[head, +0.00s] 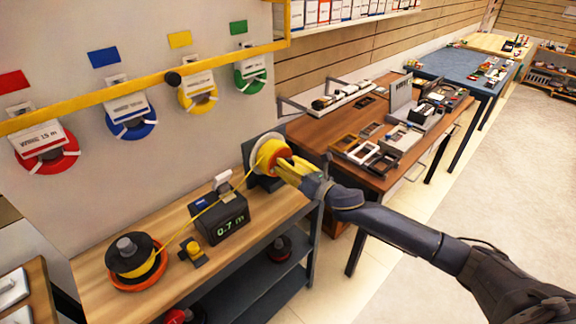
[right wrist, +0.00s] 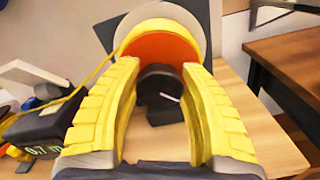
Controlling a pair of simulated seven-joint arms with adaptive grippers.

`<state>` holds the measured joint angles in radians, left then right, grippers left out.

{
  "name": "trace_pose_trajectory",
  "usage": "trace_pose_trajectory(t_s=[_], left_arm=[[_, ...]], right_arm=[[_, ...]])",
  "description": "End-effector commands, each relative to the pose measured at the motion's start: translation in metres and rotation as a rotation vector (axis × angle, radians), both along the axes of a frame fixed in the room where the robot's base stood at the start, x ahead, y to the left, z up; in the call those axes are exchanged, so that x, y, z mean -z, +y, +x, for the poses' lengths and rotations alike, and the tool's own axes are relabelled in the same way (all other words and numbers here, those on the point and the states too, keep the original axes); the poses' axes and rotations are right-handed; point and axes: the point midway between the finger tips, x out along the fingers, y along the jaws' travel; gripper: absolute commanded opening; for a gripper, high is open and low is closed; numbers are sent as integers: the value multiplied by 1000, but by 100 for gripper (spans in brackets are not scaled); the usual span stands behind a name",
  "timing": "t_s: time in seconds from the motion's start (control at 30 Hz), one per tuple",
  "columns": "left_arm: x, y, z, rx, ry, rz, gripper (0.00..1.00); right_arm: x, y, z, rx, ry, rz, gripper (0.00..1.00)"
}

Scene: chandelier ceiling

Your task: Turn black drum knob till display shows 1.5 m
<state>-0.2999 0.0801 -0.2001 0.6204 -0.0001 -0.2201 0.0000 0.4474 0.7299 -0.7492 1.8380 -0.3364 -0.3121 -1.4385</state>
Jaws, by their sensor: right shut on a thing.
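The take-up drum (head: 268,153) has a white flange and an orange face with yellow cord; it stands upright at the bench's right end. It also shows in the right wrist view (right wrist: 162,47). The black drum knob (right wrist: 160,84) sits in front of the orange face, between my yellow fingers. My right gripper (head: 279,164) is shut on the knob and hides it in the head view. The display (head: 231,228) on a black counter box reads 0.7 m. The yellow cord (head: 205,209) runs from the supply spool (head: 133,253) past the counter to the drum. My left gripper is not in view.
A yellow-topped device (head: 193,249) stands between the spool and the counter on the wooden bench (head: 95,272). Coloured spools hang on the wall panel behind a yellow rail (head: 130,91). A brown table (head: 310,130) with frames stands close to the right.

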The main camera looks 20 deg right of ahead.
Motion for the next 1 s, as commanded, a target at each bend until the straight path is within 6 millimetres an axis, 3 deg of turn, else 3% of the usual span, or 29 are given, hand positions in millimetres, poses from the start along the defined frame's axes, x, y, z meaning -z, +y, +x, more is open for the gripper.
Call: trace_pose_trajectory(t_s=[1.0], left_arm=[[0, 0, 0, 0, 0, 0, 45]], right_arm=[[4, -3, 2, 0, 428, 831, 13]])
